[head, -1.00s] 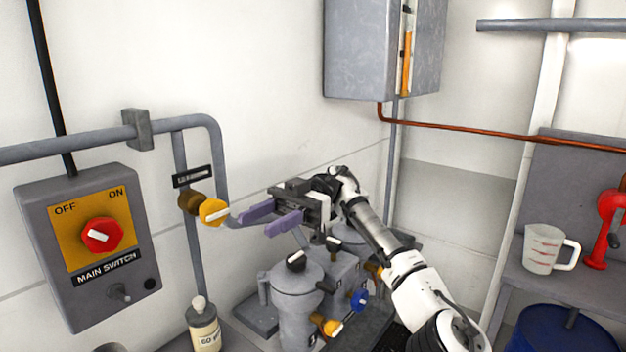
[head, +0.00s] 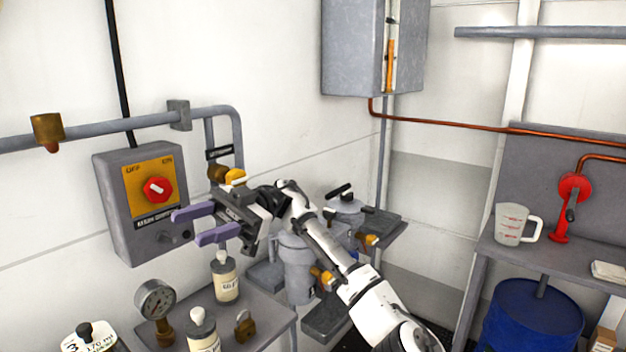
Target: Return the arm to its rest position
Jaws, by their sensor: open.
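My gripper (head: 192,227) is open and empty, with its two purple fingers apart and pointing left. It is in the air in front of the wall, right of the main switch box (head: 118,208) and above a small bench. My arm reaches up to it from the lower right of the head view. The yellow valve knob (head: 235,177) is just behind and above the gripper, partly hidden by it. I cannot tell the gap between them.
A bench (head: 262,318) below holds bottles (head: 225,282), a pressure gauge (head: 155,299) and a padlock (head: 244,327). Grey canisters (head: 299,270) stand behind my arm. At right are a measuring jug (head: 511,225), a red hand pump (head: 572,190) and a blue drum (head: 535,318).

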